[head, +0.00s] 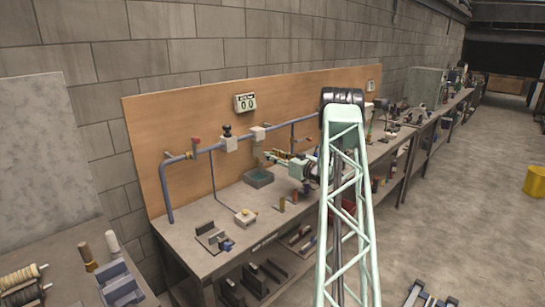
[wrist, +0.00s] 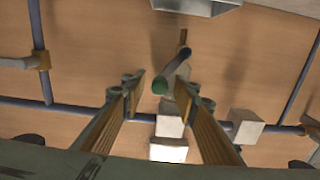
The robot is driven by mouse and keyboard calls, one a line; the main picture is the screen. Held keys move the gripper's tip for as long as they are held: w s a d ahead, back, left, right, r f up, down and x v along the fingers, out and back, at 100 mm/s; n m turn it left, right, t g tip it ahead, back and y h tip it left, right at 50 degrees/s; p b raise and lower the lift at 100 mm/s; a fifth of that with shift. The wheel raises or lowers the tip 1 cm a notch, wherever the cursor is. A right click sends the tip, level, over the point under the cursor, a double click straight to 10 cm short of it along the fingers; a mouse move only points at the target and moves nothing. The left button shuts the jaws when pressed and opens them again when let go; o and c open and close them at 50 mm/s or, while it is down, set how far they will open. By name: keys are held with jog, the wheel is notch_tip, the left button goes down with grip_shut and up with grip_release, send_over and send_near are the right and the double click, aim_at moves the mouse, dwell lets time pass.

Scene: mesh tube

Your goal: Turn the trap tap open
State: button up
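The tap (wrist: 176,65) shows in the wrist view as a dark lever or stem with a green round end, in front of a pale fitting on the wall pipe. I take it to be the trap tap; no label shows. My gripper (wrist: 161,76) is open, its wood-coloured fingers on either side of the green end. No contact is visible, and depth is hard to judge. In the head view my gripper (head: 270,157) is small, in front of the wooden backboard and above the bench. The tap cannot be made out there beside my gripper.
A blue pipe (head: 178,158) runs along the backboard (head: 205,105), with a red-handled valve (head: 196,141) and a black knob (head: 227,131). A grey basin (head: 259,178) stands below my gripper. White blocks (wrist: 245,126) and pipes flank the tap. Small items lie on the bench (head: 190,230).

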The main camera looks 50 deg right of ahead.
jog(key=shift+c, duration=0.9)
grip_shut()
